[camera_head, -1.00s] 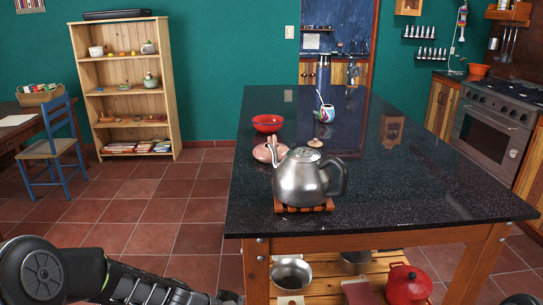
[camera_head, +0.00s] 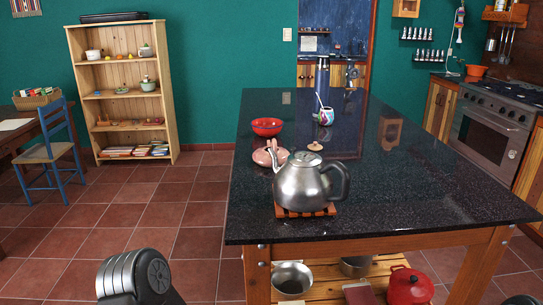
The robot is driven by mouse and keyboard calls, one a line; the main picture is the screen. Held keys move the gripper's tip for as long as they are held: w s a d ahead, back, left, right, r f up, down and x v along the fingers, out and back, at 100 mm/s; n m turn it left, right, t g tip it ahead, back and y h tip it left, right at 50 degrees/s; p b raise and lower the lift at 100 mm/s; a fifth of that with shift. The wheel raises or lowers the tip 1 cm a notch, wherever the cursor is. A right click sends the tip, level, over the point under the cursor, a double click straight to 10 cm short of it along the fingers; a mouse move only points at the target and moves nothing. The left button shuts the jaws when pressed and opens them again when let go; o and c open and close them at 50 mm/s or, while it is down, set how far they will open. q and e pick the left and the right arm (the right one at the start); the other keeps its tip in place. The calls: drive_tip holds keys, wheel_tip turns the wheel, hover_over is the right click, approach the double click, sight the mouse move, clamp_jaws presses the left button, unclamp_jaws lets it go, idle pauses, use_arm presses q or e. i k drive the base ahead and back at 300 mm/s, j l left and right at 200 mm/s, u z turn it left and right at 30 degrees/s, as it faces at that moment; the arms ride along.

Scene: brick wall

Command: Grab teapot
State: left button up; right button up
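The teapot is a silver metal kettle (camera_head: 303,188) with a dark handle on its right and its spout toward the left. It stands upright on a wooden trivet (camera_head: 290,212) near the front edge of the dark stone island counter (camera_head: 400,205). Nothing is touching it from my side. Neither of my grippers is in view. Only a dark joint of my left arm shows at the bottom left, beside the island and apart from the kettle.
A pinkish pot (camera_head: 265,157) sits just behind the kettle's spout. A red bowl (camera_head: 267,126), a small lid (camera_head: 315,146) and a patterned cup (camera_head: 325,116) stand farther back. The counter right of the kettle is clear.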

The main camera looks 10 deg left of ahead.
sight(260, 157)
drive_tip(key=i+j, duration=0.2)
drive_tip(key=j, duration=0.15)
drive_tip(key=i+j+z, duration=0.15)
drive_tip(key=j, duration=0.2)
drive_tip(key=i+j, duration=0.25)
drive_tip(key=j, duration=0.15)
drive_tip(key=i+j+z, duration=0.1)
drive_tip(key=j, duration=0.25)
drive_tip(key=i, duration=0.1)
